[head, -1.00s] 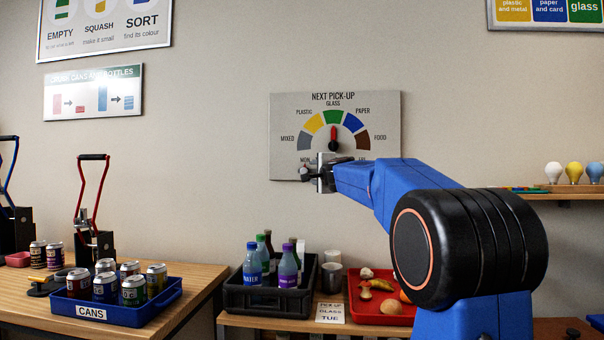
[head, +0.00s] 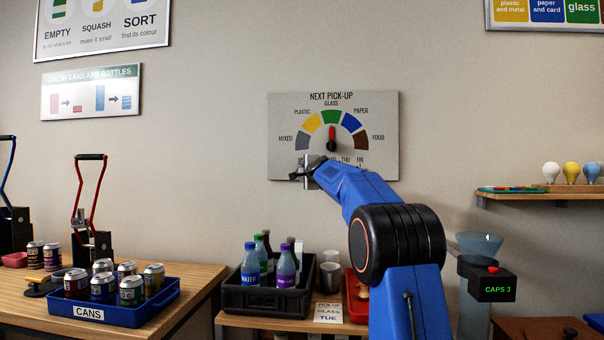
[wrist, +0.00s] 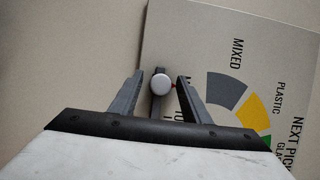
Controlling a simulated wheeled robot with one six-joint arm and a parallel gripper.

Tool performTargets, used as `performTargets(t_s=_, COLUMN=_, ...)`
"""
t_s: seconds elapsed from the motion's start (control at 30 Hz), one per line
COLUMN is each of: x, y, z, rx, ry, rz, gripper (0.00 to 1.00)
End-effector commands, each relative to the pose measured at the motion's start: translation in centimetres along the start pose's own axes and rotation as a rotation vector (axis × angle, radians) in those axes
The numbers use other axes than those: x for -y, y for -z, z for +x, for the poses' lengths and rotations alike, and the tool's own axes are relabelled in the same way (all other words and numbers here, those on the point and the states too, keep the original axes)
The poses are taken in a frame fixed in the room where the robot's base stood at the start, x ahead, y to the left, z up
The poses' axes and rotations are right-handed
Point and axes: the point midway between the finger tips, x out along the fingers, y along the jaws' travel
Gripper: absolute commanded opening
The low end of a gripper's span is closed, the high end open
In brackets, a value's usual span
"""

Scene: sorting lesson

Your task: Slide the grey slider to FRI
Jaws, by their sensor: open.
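The NEXT PICK-UP board (head: 285,110) hangs on the wall, with a coloured dial above a row of day labels. THU and FRI show at the right end of that row; my gripper and arm cover much of the rest. My gripper (head: 303,172) is at the board's lower left. In the wrist view its open fingers (wrist: 160,77) stand on either side of the knob, with gaps visible. The slider is hard to make out in the head view.
Below the board stand a black crate (head: 235,300) of bottles and a card (head: 328,313) reading GLASS, TUE. A blue CANS tray (head: 130,315) is at left. A CAPS 3 dispenser (head: 490,285) and a bulb shelf (head: 535,196) are at right.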

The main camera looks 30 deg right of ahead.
Motion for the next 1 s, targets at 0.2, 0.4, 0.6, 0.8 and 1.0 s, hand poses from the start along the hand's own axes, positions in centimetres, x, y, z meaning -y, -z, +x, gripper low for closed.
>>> performTargets(t_s=0.2, x=-0.1, y=0.0, z=0.8, rx=0.0, ry=-0.001, rz=0.0, gripper=0.43)
performTargets(t_s=0.4, x=0.0, y=0.0, z=0.8, rx=0.0, ry=0.0, rz=0.0, gripper=0.43)
performTargets(t_s=0.6, x=0.0, y=0.0, z=0.8, rx=0.0, ry=0.0, rz=0.0, gripper=0.04)
performTargets(t_s=0.8, x=0.0, y=0.1, z=0.7, rx=0.0, ry=-0.001, rz=0.0, gripper=0.0)
performTargets(t_s=1.0, x=0.0, y=1.1, z=0.3, rx=-0.001, ry=-0.001, rz=0.001, gripper=0.0)
